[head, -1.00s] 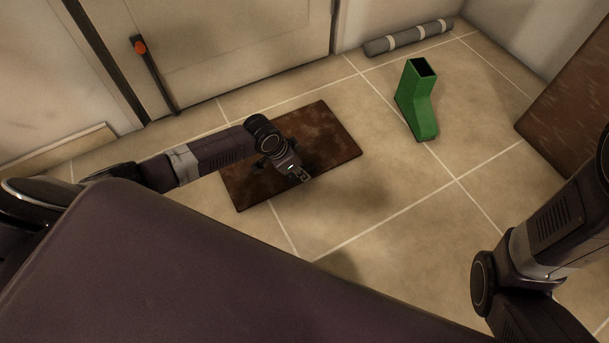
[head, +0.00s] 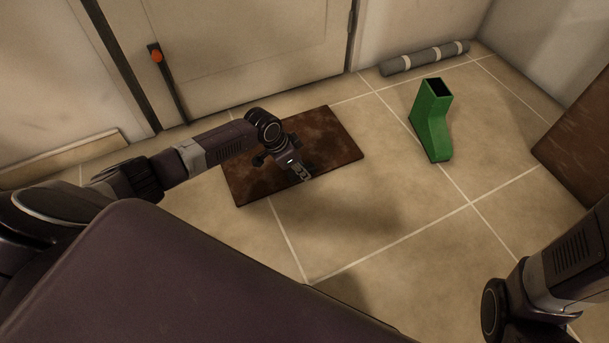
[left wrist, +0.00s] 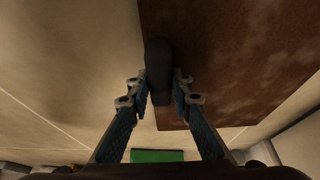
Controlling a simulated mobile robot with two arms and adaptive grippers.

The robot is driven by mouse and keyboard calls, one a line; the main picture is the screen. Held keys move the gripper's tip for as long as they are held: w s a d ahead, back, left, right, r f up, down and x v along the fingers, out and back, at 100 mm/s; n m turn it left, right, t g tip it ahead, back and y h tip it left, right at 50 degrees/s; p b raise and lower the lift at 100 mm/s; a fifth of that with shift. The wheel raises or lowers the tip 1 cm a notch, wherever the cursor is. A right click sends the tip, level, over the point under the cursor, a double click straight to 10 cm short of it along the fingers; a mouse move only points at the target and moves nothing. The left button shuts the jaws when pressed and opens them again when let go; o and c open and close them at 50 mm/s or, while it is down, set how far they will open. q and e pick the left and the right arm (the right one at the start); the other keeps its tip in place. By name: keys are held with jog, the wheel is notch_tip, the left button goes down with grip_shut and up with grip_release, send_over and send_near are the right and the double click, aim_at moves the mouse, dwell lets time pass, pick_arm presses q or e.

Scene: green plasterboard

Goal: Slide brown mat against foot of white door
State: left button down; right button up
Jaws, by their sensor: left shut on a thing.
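The brown mat (head: 330,135) lies on the tiled floor in front of the white door (head: 250,40). A strip of tile shows between the mat's far edge and the door's foot. My left gripper (head: 302,174) is over the mat's near edge, pointing down. In the left wrist view the fingers (left wrist: 161,92) close where the edge of the mat (left wrist: 235,60) passes, with a dark rounded shape between them. The exact grip is hard to make out. My right arm shows at the lower right; its gripper is out of view.
A green boot-shaped stand (head: 432,120) is on the tiles right of the mat. A grey roll (head: 425,57) lies along the wall. A brown panel (head: 582,140) is at the right. Tiles before the mat are clear.

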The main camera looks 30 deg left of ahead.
pick_arm(q)
jog(key=shift+w+a+f+b, duration=0.1)
jog(key=shift+w+a+b, duration=0.85)
jog(key=shift+a, duration=0.35)
jog(key=shift+w+a+f+b, duration=0.1)
jog(key=shift+w+a+b, duration=0.85)
jog(key=shift+a, duration=0.3)
jog(key=shift+w+a+r, duration=0.2)
jog(key=shift+w+a, duration=0.05)
jog(key=shift+a, duration=0.1)
jog(key=shift+w+a, duration=0.1)
jog(key=shift+w, duration=0.05)
